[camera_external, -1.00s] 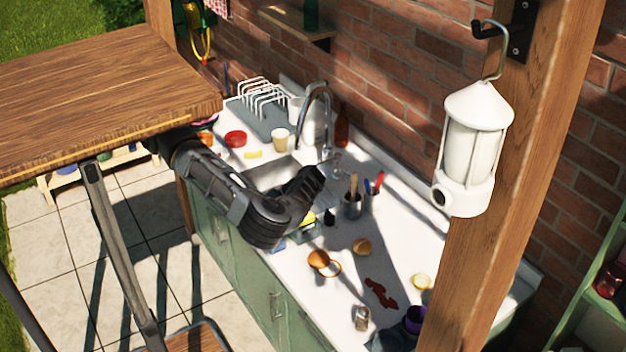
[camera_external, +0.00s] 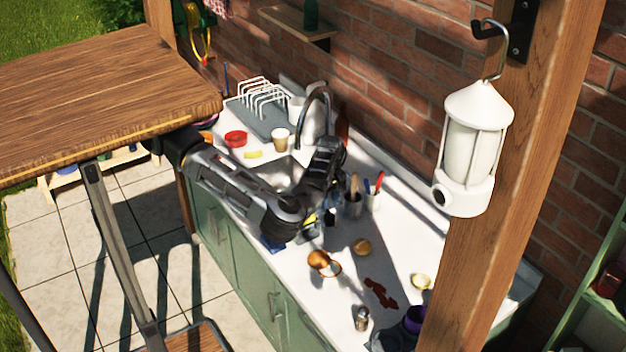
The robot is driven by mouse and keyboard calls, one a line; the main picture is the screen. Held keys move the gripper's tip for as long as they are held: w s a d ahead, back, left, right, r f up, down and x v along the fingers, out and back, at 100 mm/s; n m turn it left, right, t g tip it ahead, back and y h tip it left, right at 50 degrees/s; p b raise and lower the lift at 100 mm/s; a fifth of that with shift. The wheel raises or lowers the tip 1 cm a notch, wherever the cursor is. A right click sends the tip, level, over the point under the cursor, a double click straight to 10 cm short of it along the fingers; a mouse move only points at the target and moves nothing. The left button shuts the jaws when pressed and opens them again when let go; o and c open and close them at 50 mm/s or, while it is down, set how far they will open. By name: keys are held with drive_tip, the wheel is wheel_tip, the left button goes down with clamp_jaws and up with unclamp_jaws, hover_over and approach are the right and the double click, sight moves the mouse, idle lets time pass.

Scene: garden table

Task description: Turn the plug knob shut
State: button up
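A sink (camera_external: 276,170) is set into the white counter, with a curved metal faucet (camera_external: 314,94) at its back edge. I cannot make out a plug knob; my arm covers the front right of the sink and the faucet's lower part. My gripper (camera_external: 329,147) is at the back right of the sink, close to the faucet. Its fingers are too dark and small to show whether they are open or shut, or whether they touch anything.
A utensil holder (camera_external: 352,205) stands just right of my arm. A copper cup (camera_external: 318,260) and red stain (camera_external: 380,293) are farther right. A wooden post (camera_external: 500,230) stands in the foreground.

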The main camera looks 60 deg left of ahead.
sight(329, 211)
drive_tip(key=shift+f, duration=1.85)
drive_tip(key=shift+c, duration=0.5)
clamp_jaws()
